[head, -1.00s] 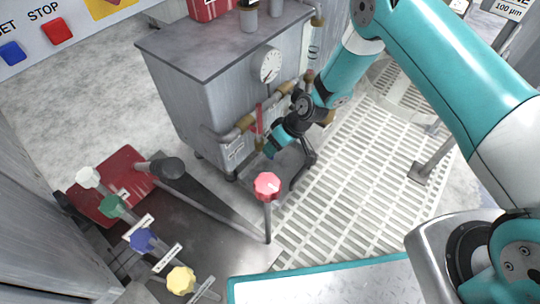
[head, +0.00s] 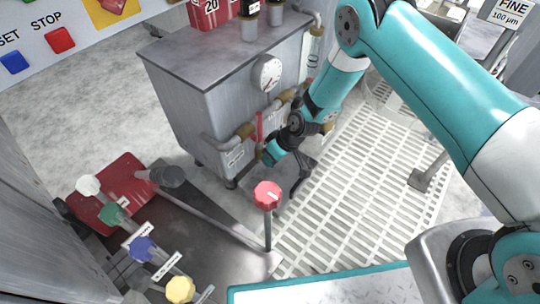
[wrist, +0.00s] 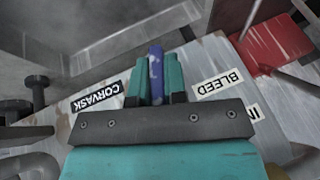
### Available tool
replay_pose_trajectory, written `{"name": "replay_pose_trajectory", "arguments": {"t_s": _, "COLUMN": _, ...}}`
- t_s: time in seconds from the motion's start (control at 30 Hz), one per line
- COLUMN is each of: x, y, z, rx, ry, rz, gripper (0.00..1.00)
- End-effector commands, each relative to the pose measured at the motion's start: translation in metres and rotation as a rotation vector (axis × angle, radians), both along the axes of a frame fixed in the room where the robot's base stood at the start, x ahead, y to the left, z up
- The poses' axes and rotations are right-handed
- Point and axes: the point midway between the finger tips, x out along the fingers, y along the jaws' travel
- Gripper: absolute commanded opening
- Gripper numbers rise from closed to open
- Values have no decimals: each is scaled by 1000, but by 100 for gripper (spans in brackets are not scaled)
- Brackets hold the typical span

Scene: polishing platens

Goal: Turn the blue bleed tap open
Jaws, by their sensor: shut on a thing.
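The blue bleed tap's handle (wrist: 156,72) stands between the two teal fingers of my gripper (wrist: 155,80) in the wrist view, with a finger against each side. My gripper is shut on it. A white BLEED label (wrist: 219,83) lies to the right and a CORVASK label (wrist: 97,97) to the left. In the head view my gripper (head: 268,157) is low at the front of the grey cabinet (head: 185,115), and the tap is hidden there. The tap's body and how far it is turned are not clear.
A red lever (head: 259,127) on the brass pipework stands close above my gripper. A red knob on a post (head: 267,195) stands in front. A gauge (head: 267,73) sits on the cabinet. White floor grating (head: 360,190) is open to the right.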

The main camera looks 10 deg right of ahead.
Motion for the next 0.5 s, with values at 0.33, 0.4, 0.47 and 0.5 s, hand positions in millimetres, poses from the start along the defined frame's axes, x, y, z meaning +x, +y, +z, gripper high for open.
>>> {"name": "replay_pose_trajectory", "arguments": {"t_s": 0.33, "x": -1, "y": 0, "z": 2, "rx": -212, "ry": -210, "rz": 3, "gripper": 0}}
{"name": "replay_pose_trajectory", "arguments": {"t_s": 0.4, "x": -1, "y": 0, "z": 1, "rx": -221, "ry": -221, "rz": 2, "gripper": 0}}
{"name": "replay_pose_trajectory", "arguments": {"t_s": 0.47, "x": 0, "y": 0, "z": 0, "rx": -222, "ry": -224, "rz": 1, "gripper": 0}}
{"name": "replay_pose_trajectory", "arguments": {"t_s": 0.5, "x": 0, "y": 0, "z": 0, "rx": -222, "ry": -224, "rz": 1, "gripper": 0}}
